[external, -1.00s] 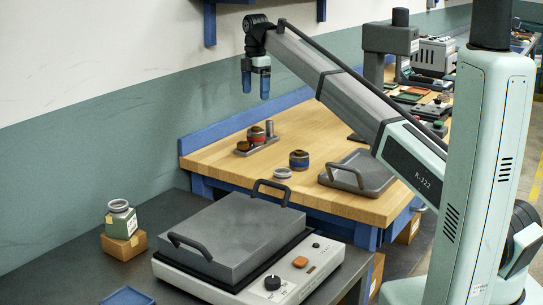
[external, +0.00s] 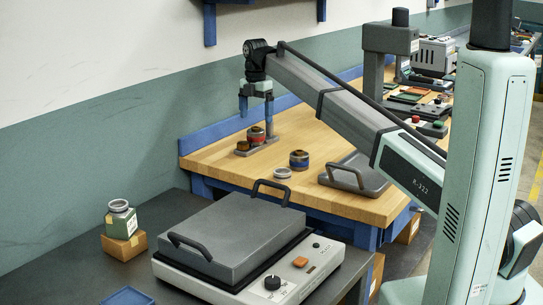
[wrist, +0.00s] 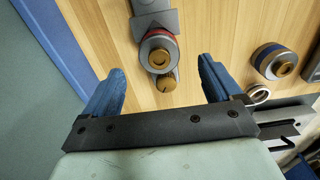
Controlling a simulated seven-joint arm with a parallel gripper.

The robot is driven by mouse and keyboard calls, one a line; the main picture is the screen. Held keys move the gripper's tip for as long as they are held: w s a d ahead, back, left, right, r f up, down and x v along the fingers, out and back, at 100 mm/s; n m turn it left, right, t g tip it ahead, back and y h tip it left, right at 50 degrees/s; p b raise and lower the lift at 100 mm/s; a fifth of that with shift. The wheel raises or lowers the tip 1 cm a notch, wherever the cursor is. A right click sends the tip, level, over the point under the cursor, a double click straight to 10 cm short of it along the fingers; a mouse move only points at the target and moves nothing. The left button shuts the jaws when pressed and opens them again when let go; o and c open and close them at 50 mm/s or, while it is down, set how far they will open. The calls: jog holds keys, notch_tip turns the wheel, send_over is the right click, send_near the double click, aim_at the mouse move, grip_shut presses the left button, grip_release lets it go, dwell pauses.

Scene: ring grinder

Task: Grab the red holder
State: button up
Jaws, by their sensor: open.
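My gripper (external: 256,109) is open and empty, pointing down above the red holder. In the wrist view the gap of my gripper (wrist: 161,74) lies around the small brass piece, with the red holder slightly farther up the picture. I see no contact with the holder.
A blue-banded holder (external: 299,159) and a pale ring (external: 282,173) stand to the right on the bench. A grey tray with a handle (external: 357,175) is farther right. A blue back rail (external: 215,139) edges the bench near the wall. The bench front is clear.

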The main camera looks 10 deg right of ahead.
aim_at(255, 127)
jog(key=shift+a+f, duration=0.1)
jog(key=shift+f, duration=2.9)
jog(key=shift+c, duration=0.3)
grip_shut()
